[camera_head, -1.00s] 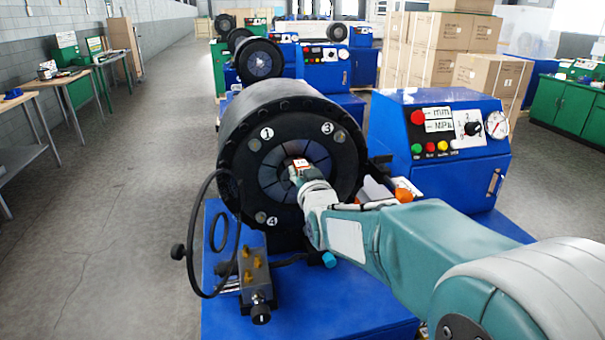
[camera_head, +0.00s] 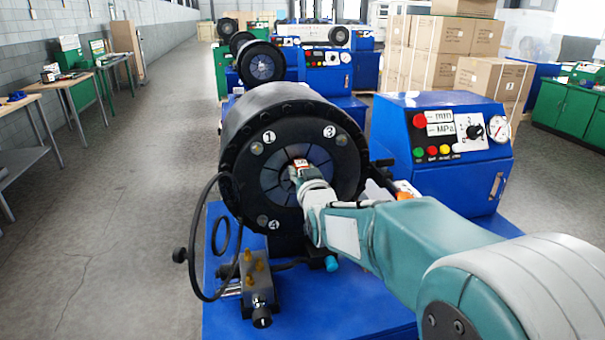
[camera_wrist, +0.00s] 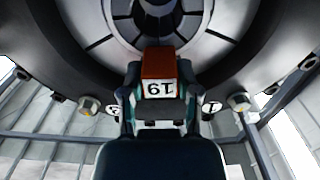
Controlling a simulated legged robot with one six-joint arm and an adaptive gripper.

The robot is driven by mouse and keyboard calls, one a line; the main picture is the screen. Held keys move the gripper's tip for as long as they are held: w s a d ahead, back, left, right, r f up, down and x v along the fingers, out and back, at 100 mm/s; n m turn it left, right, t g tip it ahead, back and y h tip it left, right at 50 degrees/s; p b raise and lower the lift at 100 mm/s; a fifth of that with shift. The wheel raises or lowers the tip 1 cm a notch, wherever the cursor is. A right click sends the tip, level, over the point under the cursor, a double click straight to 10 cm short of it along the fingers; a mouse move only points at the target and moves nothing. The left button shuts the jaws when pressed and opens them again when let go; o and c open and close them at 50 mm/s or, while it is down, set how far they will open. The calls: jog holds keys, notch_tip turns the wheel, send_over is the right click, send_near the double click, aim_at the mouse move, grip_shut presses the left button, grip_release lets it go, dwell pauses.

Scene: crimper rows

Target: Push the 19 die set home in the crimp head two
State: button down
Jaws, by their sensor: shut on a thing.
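The 19 die set (camera_wrist: 160,88) is a small block with an orange-red top and a white label reading 19, upside down in the wrist view. My gripper (camera_wrist: 158,105) is shut on it, one finger on each side. In the head view the die set (camera_head: 299,164) shows at the centre of the nearest crimp head (camera_head: 240,180), a large black ring with grey wedge segments. My gripper (camera_head: 307,176) is in front of the ring's face. The die set overlaps the bore in both views; its depth in the segments is hidden.
The face carries marks 1, 3 and 4; my arm covers its lower right. A blue control box (camera_head: 440,150) with a gauge stands to the right. A valve block (camera_head: 257,285) with a looped hose is at lower left. More crimp machines (camera_head: 260,62) stand behind.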

jog(key=shift+w+a+r, duration=0.1)
jog(key=shift+w+r, duration=0.2)
jog(key=shift+w, duration=0.25)
jog(key=shift+c, duration=1.2)
grip_release()
jog(key=shift+f, duration=0.15)
jog(key=shift+f, duration=0.4)
jog(key=s+d, duration=0.2)
jog(key=s, duration=0.9)
jog(key=shift+s+d+r, duration=0.15)
jog(key=shift+s+r, duration=0.05)
jog(key=shift+s, duration=0.2)
